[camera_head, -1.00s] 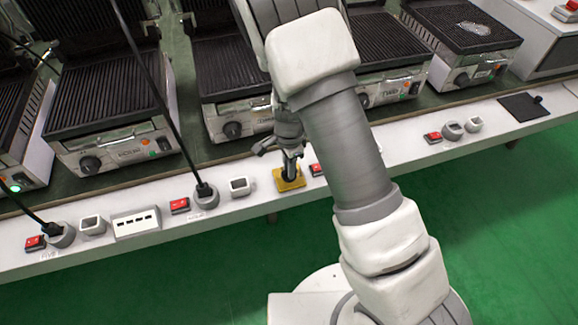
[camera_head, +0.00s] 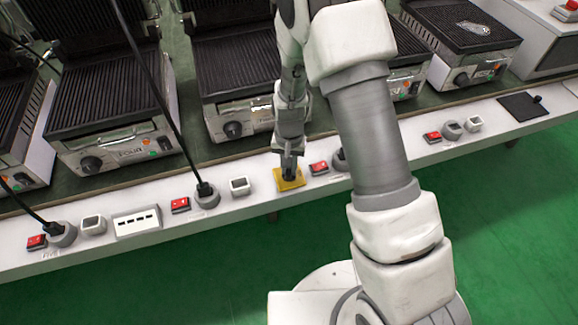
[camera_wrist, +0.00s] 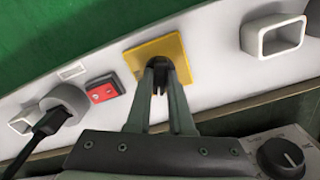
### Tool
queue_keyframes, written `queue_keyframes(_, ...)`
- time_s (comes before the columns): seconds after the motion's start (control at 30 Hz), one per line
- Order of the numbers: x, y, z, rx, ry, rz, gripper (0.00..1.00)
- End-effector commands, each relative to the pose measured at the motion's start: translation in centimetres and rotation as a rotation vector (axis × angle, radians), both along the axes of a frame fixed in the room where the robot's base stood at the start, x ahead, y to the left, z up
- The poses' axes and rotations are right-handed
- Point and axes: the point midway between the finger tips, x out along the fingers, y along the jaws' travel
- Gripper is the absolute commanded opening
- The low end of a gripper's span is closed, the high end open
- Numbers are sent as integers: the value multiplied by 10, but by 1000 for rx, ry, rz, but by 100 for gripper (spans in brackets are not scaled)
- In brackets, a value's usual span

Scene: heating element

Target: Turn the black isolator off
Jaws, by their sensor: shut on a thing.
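The black isolator (camera_wrist: 161,62) sits on a yellow square plate (camera_wrist: 173,46) on the pale bench strip. The plate also shows in the head view (camera_head: 298,184). My gripper (camera_wrist: 160,84) reaches down to the plate with its two fingers close together, shut on the isolator's black knob. In the head view my gripper (camera_head: 289,165) stands nearly upright over the plate. The fingers hide most of the knob, so I cannot tell which way it points.
A red switch (camera_head: 319,168) and a grey round socket (camera_head: 340,160) lie just right of the plate. A white square socket (camera_head: 240,186) lies to its left. Several grills (camera_head: 115,145) stand behind the strip. Black cables hang at the left.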

Motion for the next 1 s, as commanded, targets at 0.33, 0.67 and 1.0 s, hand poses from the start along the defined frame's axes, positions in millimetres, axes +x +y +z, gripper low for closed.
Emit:
queue_keyframes(0.33,0,0,0,1,0,282,0)
queue_keyframes(0.67,0,0,0,0,0,436,0)
queue_keyframes(1.0,0,0,0,0,0,477,0)
